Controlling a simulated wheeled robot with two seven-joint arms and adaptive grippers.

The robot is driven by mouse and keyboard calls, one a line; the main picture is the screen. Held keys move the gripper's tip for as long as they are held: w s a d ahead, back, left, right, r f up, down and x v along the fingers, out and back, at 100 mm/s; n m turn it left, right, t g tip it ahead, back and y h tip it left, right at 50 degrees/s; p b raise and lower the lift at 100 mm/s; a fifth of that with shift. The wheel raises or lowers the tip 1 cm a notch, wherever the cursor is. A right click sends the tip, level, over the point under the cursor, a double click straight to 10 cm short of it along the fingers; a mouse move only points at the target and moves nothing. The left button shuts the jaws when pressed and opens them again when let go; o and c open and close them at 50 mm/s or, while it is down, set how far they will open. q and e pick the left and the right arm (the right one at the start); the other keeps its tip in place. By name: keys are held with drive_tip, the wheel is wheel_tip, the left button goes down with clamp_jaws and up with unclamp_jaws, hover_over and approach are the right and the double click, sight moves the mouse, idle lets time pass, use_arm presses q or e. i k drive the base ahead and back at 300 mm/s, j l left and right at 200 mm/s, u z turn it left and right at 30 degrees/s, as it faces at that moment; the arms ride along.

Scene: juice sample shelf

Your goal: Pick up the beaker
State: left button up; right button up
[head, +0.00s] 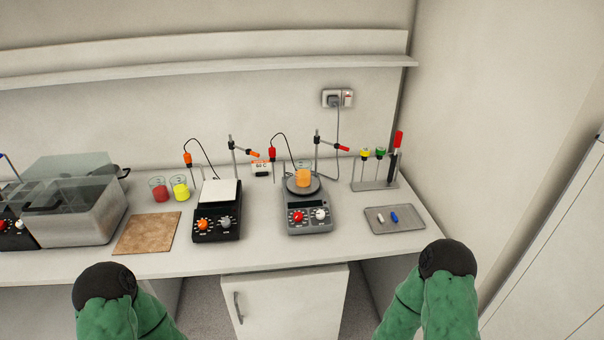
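Three beakers are in the head view. A beaker with orange liquid (303,175) stands upright on the round plate of the grey stirrer (309,215). A beaker with red liquid (159,192) and a beaker with yellow liquid (180,189) stand side by side on the bench, left of the black stirrer (217,222). The task does not say which beaker is meant. Both my arms show at the bottom edge, in front of the bench and away from all beakers. I cannot see either gripper's fingers.
A clear-lidded bath (85,215) stands at the left, with a brown mat (147,234) beside it. Stands with probes rise behind both stirrers. A tray (394,219) with two small bars and a tool rack (375,186) are at the right. A shelf (210,60) runs above.

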sight(303, 173)
drive_tip(key=i+l, duration=0.55)
drive_tip(key=i, duration=0.25)
drive_tip(key=u, duration=0.05)
